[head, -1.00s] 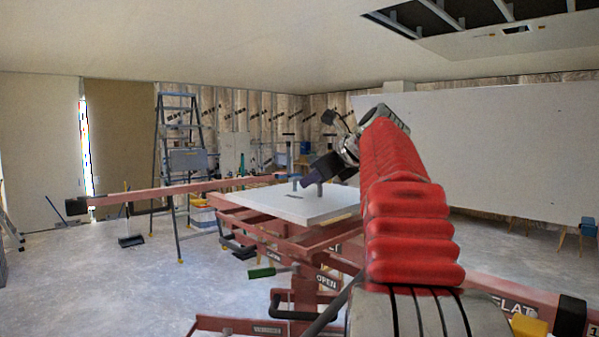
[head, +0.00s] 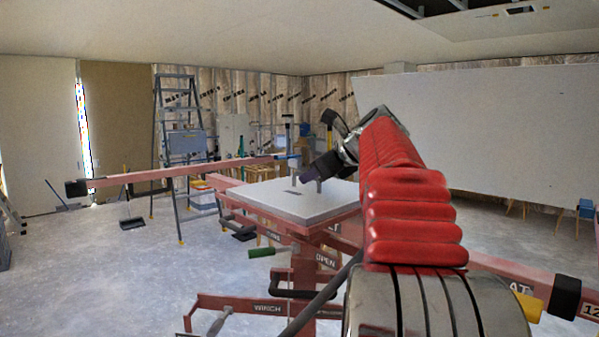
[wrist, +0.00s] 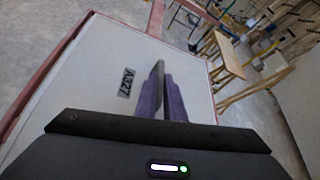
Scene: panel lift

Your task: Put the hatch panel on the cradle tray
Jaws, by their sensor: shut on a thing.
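The hatch panel (head: 270,198) is a flat white square slab with a grey raised handle. Its label A327 shows in the wrist view (wrist: 126,83). It lies level over the red cradle tray (head: 335,229), whose frame shows along its near and right edges. I cannot tell whether the panel rests on the tray or hangs just above it. My gripper (head: 318,170), with purple fingers, is over the panel's far right part, shut on the panel's handle. The fingers also show in the wrist view (wrist: 162,92) and mostly hide the grip.
A red lift beam (head: 180,172) reaches left, and another red beam (head: 500,275) runs right. A stepladder (head: 180,140) stands behind the lift. A big white board (head: 480,140) fills the right side. Open concrete floor (head: 110,270) lies at left.

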